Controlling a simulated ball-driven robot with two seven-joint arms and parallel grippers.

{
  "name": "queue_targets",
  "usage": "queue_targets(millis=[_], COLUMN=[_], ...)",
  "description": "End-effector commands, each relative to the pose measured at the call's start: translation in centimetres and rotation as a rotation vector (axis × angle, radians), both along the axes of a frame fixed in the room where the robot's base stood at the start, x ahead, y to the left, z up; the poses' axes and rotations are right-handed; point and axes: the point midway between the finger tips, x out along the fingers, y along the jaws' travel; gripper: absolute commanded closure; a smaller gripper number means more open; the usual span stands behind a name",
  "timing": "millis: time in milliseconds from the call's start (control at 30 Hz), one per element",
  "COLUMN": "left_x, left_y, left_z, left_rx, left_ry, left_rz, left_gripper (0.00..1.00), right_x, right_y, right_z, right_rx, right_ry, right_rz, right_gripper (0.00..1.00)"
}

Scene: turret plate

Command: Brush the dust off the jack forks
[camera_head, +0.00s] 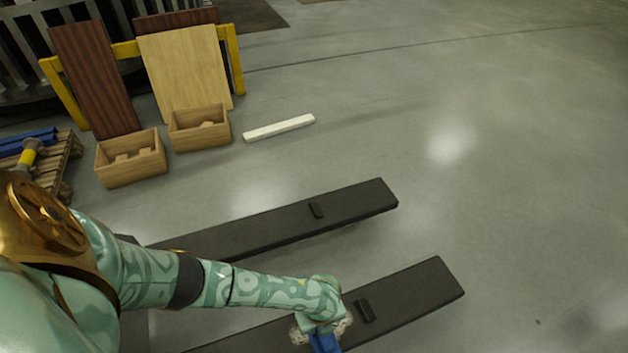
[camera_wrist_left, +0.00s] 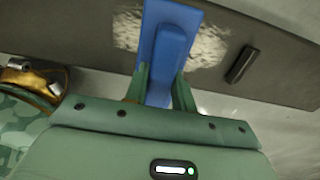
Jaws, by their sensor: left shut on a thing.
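Two long dark jack forks lie side by side on the floor, the far fork (camera_head: 350,202) and the near fork (camera_head: 420,285). My left gripper (camera_head: 323,318) is over the near fork, shut on a blue brush (camera_head: 325,342). In the left wrist view the fingers (camera_wrist_left: 161,78) pinch the blue brush (camera_wrist_left: 168,40), which lies across a pale, grainy dust patch (camera_wrist_left: 205,47) on the dark fork (camera_wrist_left: 265,65). The dust shows on both sides of the brush. The brush's bristles are hidden, so contact cannot be told. My right gripper is out of view.
Each fork has a small dark raised block, one on the near fork (camera_head: 366,310) beside the dust. A white bar (camera_head: 279,128) lies on the floor behind. Two wooden boxes (camera_head: 131,175) and leaning boards (camera_head: 188,70) stand at back left, near a pallet (camera_head: 62,160). The floor at right is clear.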

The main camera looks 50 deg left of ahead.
Motion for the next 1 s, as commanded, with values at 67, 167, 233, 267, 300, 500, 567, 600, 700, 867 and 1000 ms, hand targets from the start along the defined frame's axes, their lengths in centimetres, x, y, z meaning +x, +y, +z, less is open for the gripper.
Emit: queue_targets(millis=[67,167,233,267,300,500,567,600,700,867,1000], left_x=[0.4,1.2,2.0,2.3,2.6,3.5,4.0,4.4,5.3,6.2,6.7], left_y=[-0.2,-0.6,-0.9,-1.0,-1.1,-1.5,-1.7,-1.9,-2.3,-2.7,-2.8], left_z=[0.0,0.0,0.0,0.0,0.1,0.1,0.0,-0.1,-0.1,-0.1,-0.1], left_rx=[-0.002,-0.003,-0.002,-0.001,-0.001,-0.001,-0.002,-0.001,-0.002,-0.001,-0.001], left_ry=[0.000,-0.001,0.000,-0.001,-0.001,-0.001,0.000,-0.001,0.000,0.000,-0.001], left_rz=[0.001,0.002,0.001,0.001,0.001,0.001,0.000,0.000,0.000,0.001,0.001], left_gripper=[0.93,0.93,0.93,0.93,0.93,0.93,0.93,0.93,0.93,0.93,0.93], right_x=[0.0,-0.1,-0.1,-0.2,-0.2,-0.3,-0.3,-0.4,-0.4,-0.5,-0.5], right_y=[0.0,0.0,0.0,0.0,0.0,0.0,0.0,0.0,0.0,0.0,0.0], right_z=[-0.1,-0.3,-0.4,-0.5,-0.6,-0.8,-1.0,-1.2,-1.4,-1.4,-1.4], right_rx=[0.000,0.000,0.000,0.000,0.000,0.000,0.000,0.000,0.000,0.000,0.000], right_ry=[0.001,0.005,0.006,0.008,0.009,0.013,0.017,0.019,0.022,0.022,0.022], right_rz=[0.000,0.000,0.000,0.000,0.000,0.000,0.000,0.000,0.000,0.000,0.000], right_gripper=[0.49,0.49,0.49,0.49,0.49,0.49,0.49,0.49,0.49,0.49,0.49])
